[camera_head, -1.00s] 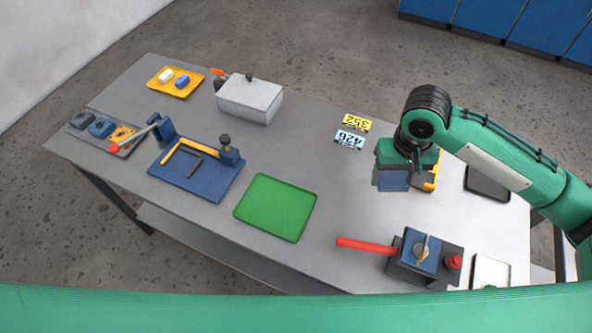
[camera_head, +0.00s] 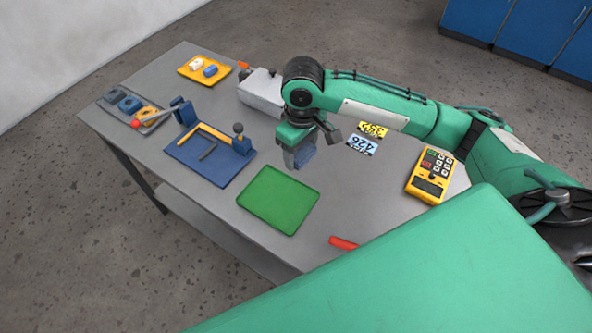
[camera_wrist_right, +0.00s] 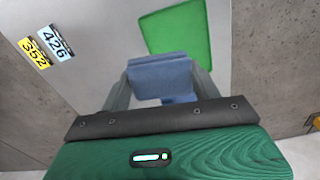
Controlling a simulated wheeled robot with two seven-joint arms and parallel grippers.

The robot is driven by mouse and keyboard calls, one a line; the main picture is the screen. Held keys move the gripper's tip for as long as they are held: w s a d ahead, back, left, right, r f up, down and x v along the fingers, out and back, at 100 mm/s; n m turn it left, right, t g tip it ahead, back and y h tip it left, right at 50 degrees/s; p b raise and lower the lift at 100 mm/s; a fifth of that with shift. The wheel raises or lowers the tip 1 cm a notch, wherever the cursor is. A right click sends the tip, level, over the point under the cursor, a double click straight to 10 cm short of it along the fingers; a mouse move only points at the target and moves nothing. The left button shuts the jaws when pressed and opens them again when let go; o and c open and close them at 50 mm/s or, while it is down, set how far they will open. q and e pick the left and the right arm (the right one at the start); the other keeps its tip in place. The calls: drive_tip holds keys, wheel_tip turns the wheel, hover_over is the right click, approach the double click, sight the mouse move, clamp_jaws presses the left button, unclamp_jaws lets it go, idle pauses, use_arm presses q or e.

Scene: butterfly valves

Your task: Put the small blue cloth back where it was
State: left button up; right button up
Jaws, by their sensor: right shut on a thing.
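My right gripper (camera_head: 297,158) hangs over the table, behind the green mat (camera_head: 278,198) and in front of the grey metal box (camera_head: 262,90). It is shut on the small blue cloth (camera_head: 306,152), which shows dusty blue below the jaws. In the right wrist view the cloth (camera_wrist_right: 160,72) lies between the two grey fingers (camera_wrist_right: 160,92), folded, and the green mat (camera_wrist_right: 176,38) shows beyond it, bare. The cloth appears to be held above the table. My left gripper is not in view.
A yellow multimeter-like device (camera_head: 431,176) lies at the right. Yellow and blue number tags (camera_head: 367,137) lie right of the gripper. A red handle (camera_head: 343,243) is partly hidden. The green mat is empty.

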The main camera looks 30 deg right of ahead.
drive_tip(key=w+d+n+b, duration=0.15)
drive_tip(key=w+n, duration=0.35)
drive_tip(key=n, duration=0.5)
drive_tip(key=w+d+n, duration=0.3)
drive_tip(key=w+n, duration=0.1)
drive_tip(key=n, duration=0.5)
drive_tip(key=f+p, duration=0.1)
drive_tip(key=f, duration=0.5)
drive_tip(key=f+p, duration=0.2)
drive_tip(key=f, duration=0.4)
drive_tip(key=f+p, duration=0.2)
drive_tip(key=f, duration=0.5)
drive_tip(key=shift+w+d+f, duration=0.1)
drive_tip(key=shift+d, duration=0.15)
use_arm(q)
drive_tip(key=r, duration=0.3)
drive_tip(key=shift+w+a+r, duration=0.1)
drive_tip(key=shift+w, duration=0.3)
use_arm(e)
drive_tip(key=shift+f, duration=0.25)
drive_tip(key=o, duration=0.5)
drive_tip(key=shift+f, duration=0.15)
drive_tip(key=o, duration=0.5)
drive_tip(key=shift+c, duration=0.2)
